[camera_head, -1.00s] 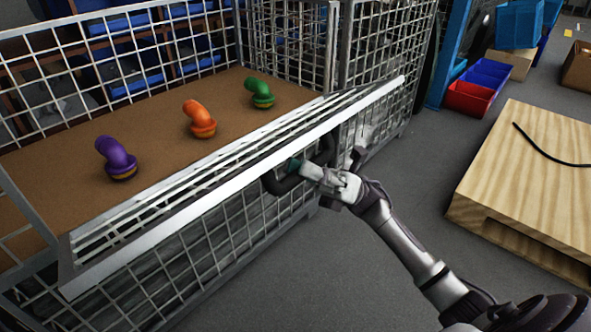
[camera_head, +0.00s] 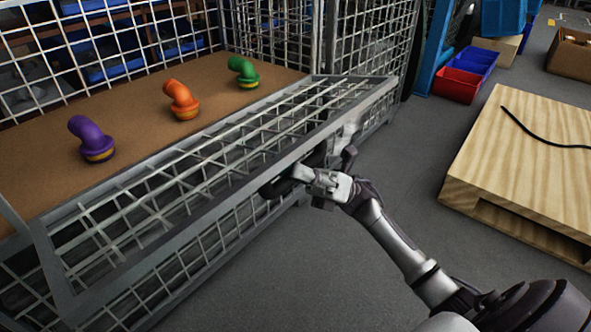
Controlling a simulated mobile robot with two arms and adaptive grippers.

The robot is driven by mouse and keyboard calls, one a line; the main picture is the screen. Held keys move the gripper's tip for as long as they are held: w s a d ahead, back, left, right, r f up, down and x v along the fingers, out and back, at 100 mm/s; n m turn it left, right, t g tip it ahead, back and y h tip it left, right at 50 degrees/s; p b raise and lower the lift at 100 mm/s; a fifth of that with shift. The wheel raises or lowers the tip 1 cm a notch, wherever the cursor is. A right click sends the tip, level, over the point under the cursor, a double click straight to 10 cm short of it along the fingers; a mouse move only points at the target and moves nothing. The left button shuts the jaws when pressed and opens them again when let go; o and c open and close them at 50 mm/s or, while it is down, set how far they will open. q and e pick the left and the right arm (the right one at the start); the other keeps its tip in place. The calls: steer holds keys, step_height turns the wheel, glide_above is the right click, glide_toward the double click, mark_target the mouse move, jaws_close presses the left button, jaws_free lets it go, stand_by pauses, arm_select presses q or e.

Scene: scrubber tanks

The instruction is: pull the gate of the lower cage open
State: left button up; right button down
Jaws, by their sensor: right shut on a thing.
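The gate (camera_head: 215,205) of the cage is a grey wire-mesh panel in a metal frame. It is tilted outward from the cage front, its far edge swung out toward me. A dark handle (camera_head: 275,188) sits on the gate's outer rail. My right gripper (camera_head: 302,174) is shut on the handle; the fingertips are partly hidden against it. The cage's brown shelf (camera_head: 135,155) shows behind the gate. My left gripper is not in view.
On the shelf stand a purple (camera_head: 92,140), an orange (camera_head: 181,100) and a green (camera_head: 243,73) curved pipe piece. A wooden pallet box (camera_head: 525,160) with a black cable stands right. Red (camera_head: 456,84) and blue bins lie behind. Grey floor is clear between cage and pallet.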

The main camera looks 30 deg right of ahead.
steer(key=c, duration=1)
jaws_free()
steer(key=v, duration=1.2)
steer(key=shift+s, duration=0.1)
